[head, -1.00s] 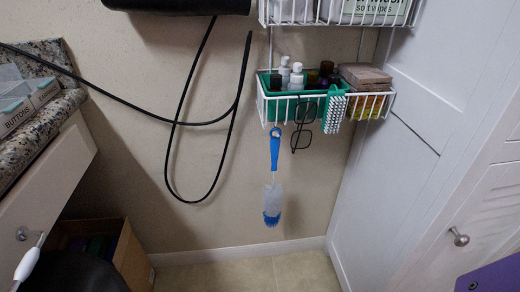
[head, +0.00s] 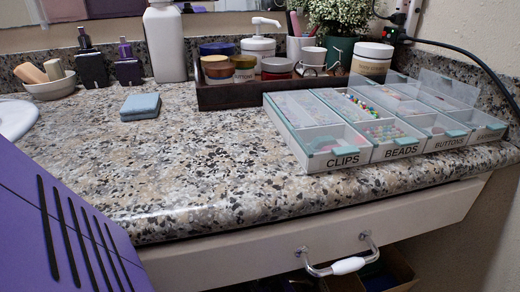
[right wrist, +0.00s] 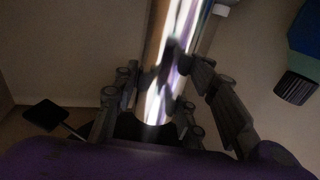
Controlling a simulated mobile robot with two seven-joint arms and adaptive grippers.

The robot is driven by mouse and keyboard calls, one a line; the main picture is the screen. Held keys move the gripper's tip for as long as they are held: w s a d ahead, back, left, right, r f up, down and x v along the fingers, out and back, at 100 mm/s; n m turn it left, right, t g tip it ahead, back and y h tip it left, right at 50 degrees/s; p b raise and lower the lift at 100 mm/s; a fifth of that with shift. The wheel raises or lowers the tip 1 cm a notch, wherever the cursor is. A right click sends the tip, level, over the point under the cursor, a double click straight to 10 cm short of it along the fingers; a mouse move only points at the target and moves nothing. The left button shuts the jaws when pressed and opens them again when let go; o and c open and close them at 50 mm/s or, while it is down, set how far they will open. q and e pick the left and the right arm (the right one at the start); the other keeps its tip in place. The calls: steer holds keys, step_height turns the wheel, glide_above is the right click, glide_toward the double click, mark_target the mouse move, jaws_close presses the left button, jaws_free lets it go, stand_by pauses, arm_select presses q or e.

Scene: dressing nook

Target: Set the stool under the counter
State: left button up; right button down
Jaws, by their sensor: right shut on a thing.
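The counter (head: 190,175) has a speckled stone top and fills most of the head view. Its pale drawer front (head: 240,260) has a metal handle with a white grip (head: 345,265). The space below it shows only at the lower right. In the right wrist view my right gripper (right wrist: 165,110) is shut around a shiny metal post, which looks like the column of the stool (right wrist: 172,75). The stool's seat cannot be made out, and the stool is not in the head view. My left gripper is in neither view.
A sorting box (head: 320,145) with labelled compartments sits on the counter's right. A dark tray (head: 225,95) with jars stands behind it. An open box (head: 395,270) shows under the counter. A dark green object with a black ridged end (right wrist: 300,70) is beside the post.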

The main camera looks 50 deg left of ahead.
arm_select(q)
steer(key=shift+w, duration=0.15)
arm_select(e)
steer(key=shift+a+r, duration=0.55)
steer(key=shift+a, duration=0.1)
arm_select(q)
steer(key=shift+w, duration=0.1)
arm_select(e)
steer(key=c, duration=1.3)
jaws_free()
steer(key=shift+o, duration=1.1)
steer(key=shift+f, duration=0.1)
steer(key=shift+w+d+f, duration=0.1)
steer(key=shift+d+f, duration=0.05)
steer(key=shift+d, duration=0.1)
